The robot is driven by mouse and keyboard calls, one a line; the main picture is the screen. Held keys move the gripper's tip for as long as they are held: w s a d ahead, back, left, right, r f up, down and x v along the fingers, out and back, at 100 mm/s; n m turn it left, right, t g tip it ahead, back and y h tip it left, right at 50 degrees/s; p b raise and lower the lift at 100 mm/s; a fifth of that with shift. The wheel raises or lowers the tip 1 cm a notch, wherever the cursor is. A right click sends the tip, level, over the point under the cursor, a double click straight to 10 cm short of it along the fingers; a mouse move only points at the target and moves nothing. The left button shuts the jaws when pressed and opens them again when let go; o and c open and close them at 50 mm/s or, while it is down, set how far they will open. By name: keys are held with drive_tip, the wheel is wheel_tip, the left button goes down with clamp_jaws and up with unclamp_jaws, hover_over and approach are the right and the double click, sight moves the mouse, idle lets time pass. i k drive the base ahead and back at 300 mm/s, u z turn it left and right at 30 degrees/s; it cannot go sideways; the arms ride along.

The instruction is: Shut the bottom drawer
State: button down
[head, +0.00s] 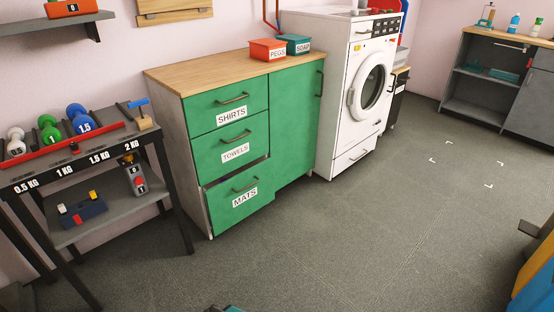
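The bottom drawer (222,197), labelled MATS, is in the green-fronted cabinet (205,73) left of centre in the head view. It stands partly out, with its front forward of the drawers above and a dark gap along its top edge. Its dark bar handle (245,186) faces the open floor. The TOWELS drawer (210,147) and SHIRTS drawer (205,103) above look shut. My gripper is not clearly in view. A small dark and teal piece shows at the bottom edge, too cut off to identify.
A rack with dumbbells (84,120) stands left of the cabinet. A white washing machine (340,95) stands to its right. The grey floor (330,235) before the drawers is clear. A blue and yellow object (535,275) is at the right edge.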

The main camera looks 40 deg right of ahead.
sight(252, 187)
drive_tip(key=u, duration=0.05)
drive_tip(key=i, duration=1)
drive_tip(key=z, duration=0.05)
